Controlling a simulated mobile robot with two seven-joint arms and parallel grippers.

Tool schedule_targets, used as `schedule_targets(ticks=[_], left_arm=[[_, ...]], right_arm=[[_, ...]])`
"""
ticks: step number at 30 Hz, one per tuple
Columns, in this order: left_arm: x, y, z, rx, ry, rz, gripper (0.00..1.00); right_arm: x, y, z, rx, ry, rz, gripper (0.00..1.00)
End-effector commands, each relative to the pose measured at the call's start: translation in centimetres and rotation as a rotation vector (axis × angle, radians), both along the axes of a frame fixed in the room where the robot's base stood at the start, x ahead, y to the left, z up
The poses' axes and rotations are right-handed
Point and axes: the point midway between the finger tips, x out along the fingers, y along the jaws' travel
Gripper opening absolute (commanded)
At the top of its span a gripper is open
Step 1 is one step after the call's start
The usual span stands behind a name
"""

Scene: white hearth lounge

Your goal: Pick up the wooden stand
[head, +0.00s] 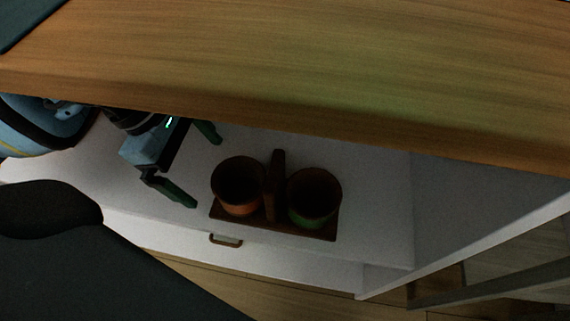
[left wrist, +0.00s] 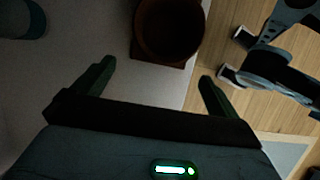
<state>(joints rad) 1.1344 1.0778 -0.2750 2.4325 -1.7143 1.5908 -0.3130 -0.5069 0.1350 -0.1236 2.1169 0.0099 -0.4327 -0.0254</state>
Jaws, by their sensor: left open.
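The wooden stand (head: 274,188) is dark brown, with a flat base and an upright middle piece. It sits on a white shelf surface below a wooden top. A reddish-brown cup (head: 238,187) stands on its left side and a cup with a green lower part (head: 314,198) on its right. My left gripper (head: 204,171) is open and empty, just left of the stand, fingers pointing at it. In the left wrist view the open fingers (left wrist: 157,72) point towards one cup (left wrist: 170,30) and a bit of the stand's base (left wrist: 176,63). The upright piece is not visible there.
The wooden top (head: 300,70) overhangs the white shelf (head: 375,195) and hides part of my left arm. A white side panel (head: 470,240) closes the right. A drawer handle (head: 226,240) sits below the front edge. Bare shelf lies right of the stand.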

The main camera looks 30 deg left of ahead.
Motion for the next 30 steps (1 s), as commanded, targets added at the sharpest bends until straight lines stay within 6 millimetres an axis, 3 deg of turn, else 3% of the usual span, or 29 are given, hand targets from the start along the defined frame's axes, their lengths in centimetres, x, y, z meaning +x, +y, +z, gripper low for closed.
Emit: schedule_targets(ticks=[8, 21, 30], left_arm=[[0.3, -0.9, 0.0, -0.005, -0.001, -0.001, 0.98], [1.8, -6.3, 0.0, -0.004, -0.002, -0.003, 0.98], [2.1, -7.2, 0.0, 0.000, 0.001, 0.002, 0.98]], right_arm=[[0.0, 0.0, -0.1, 0.000, 0.001, 0.000, 0.36], [0.1, 0.0, -0.8, 0.000, 0.002, -0.001, 0.36], [0.1, 0.0, -0.9, 0.000, 0.002, -0.001, 0.36]])
